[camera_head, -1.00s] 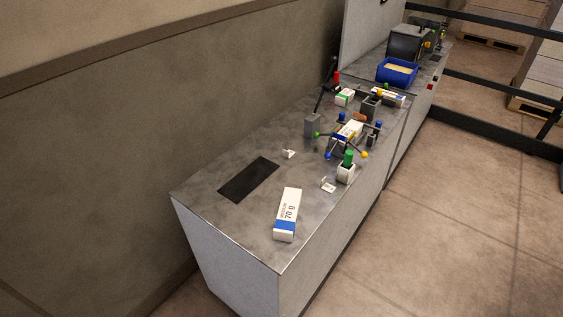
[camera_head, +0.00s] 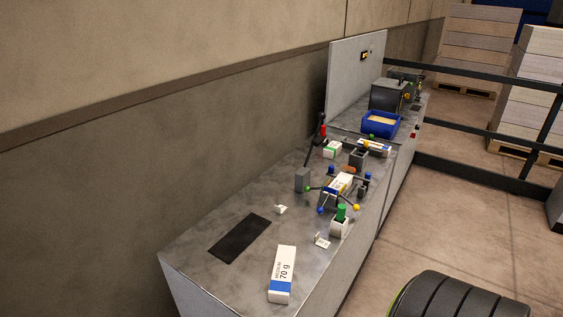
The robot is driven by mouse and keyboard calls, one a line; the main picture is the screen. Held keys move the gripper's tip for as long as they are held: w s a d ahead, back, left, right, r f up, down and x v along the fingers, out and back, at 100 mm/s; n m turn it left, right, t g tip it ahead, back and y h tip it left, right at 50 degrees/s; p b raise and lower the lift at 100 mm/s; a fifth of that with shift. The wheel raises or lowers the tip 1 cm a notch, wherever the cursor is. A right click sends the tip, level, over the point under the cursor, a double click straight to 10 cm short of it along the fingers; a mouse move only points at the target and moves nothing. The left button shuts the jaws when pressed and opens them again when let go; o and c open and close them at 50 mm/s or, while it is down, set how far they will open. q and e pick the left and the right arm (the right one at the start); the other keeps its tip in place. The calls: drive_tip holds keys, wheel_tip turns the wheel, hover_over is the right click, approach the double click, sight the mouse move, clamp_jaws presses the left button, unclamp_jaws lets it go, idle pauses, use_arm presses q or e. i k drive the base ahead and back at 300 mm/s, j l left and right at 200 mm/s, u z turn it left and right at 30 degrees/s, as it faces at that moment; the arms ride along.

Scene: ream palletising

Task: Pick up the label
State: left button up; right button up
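Two small white pieces lie on the grey bench (camera_head: 193,251). One (camera_head: 281,209) is near the black mat, and the other (camera_head: 322,241), with faint marks on it, is near the green-topped white block. A white pack (camera_head: 282,274) with a blue band and "70 g" print lies at the near end of the bench. I cannot tell for certain which small white piece is the label. Neither of my grippers is in view.
A black mat (camera_head: 240,238) lies flat on the bench. A green-topped white block (camera_head: 340,222), a fixture with coloured knobs (camera_head: 339,188) and a grey block (camera_head: 302,180) crowd the bench's middle. A blue bin (camera_head: 381,124) stands farther back. Dark rails (camera_head: 480,123) run at the right.

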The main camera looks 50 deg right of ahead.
sight(279, 209)
drive_tip(key=l+u, duration=0.1)
drive_tip(key=l, duration=1)
drive_tip(key=l+u, duration=0.1)
drive_tip(key=l, duration=1)
drive_tip(key=k, duration=0.05)
